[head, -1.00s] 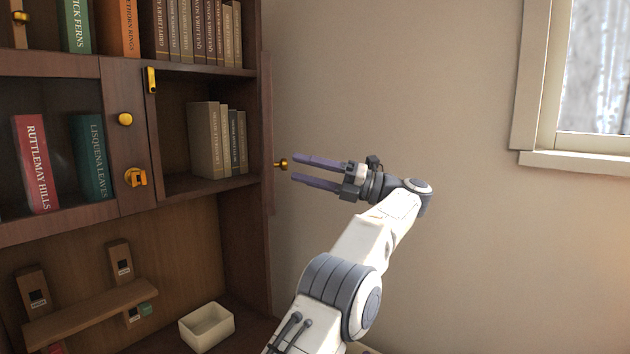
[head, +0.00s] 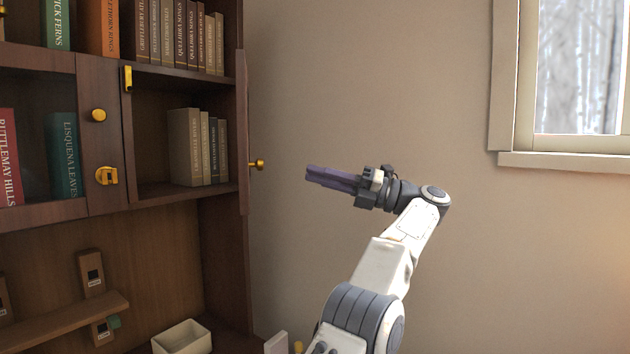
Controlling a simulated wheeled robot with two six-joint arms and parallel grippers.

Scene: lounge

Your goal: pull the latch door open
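The latch door (head: 243,140) stands swung open at the right side of the bookcase, seen almost edge-on. Its brass knob (head: 257,164) points right, toward my gripper. The compartment beside it is uncovered and holds several books (head: 198,147). A brass latch piece (head: 107,176) sits on the post left of the opening.
A glass-fronted door with a round brass knob (head: 99,115) is left of the opening. A cream bin (head: 181,338) and a small wooden shelf (head: 65,318) are below. The wall right of the bookcase is bare up to the window (head: 575,70).

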